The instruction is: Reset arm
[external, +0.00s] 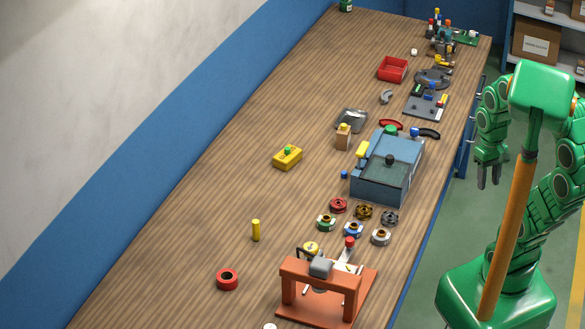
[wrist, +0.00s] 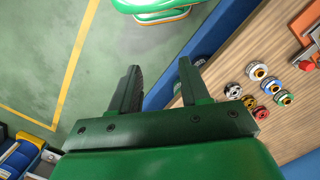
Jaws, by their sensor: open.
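My green arm stands on the right in the external view, beside the long side of the wooden workbench (external: 210,180). My gripper (external: 488,183) hangs with its fingers down, off the bench edge and over the green floor. The wrist view shows my gripper (wrist: 160,75) with its two dark fingers apart and nothing between them. Floor and the blue bench edge show beyond the fingers. The gripper touches no object.
A blue-grey box (external: 387,170) is the nearest large thing on the bench. Several coloured rings (external: 353,229) and an orange press-like stand (external: 320,285) lie nearer the front. Shelves with cardboard boxes (external: 537,43) stand at the upper right. The floor by the bench looks clear.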

